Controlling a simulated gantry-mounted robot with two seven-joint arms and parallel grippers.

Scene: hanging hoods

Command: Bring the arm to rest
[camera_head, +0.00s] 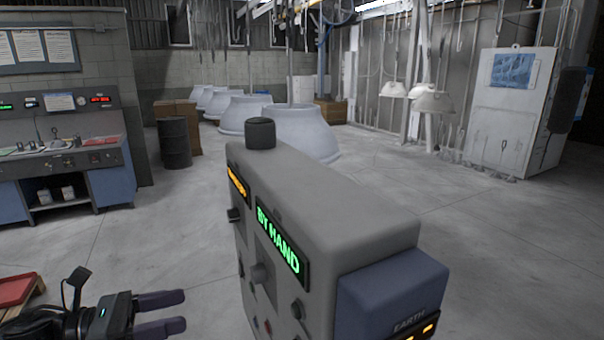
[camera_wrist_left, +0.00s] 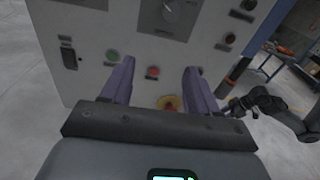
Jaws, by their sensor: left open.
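My left gripper (camera_head: 176,312) is at the lower left of the head view. Its two purple fingers are apart, with nothing between them. The grey control cabinet (camera_head: 335,195) stands to its right, with a gap of floor showing between them in that view. In the left wrist view the open fingers (camera_wrist_left: 160,66) point at the cabinet's face, in front of a red button (camera_wrist_left: 153,72) and a yellow disc with a red centre (camera_wrist_left: 170,103). I cannot tell if they touch the face. A dark arm at the right of that view (camera_wrist_left: 268,106) looks like my right one; its jaws are unclear.
The cabinet fills the middle of the head view, with a lit "BY HAND" sign (camera_head: 278,240). A red tray (camera_head: 17,289) lies at the lower left. A control desk (camera_head: 62,150), a black drum (camera_head: 174,143) and large pale hoods (camera_head: 295,128) stand farther back. Floor between is clear.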

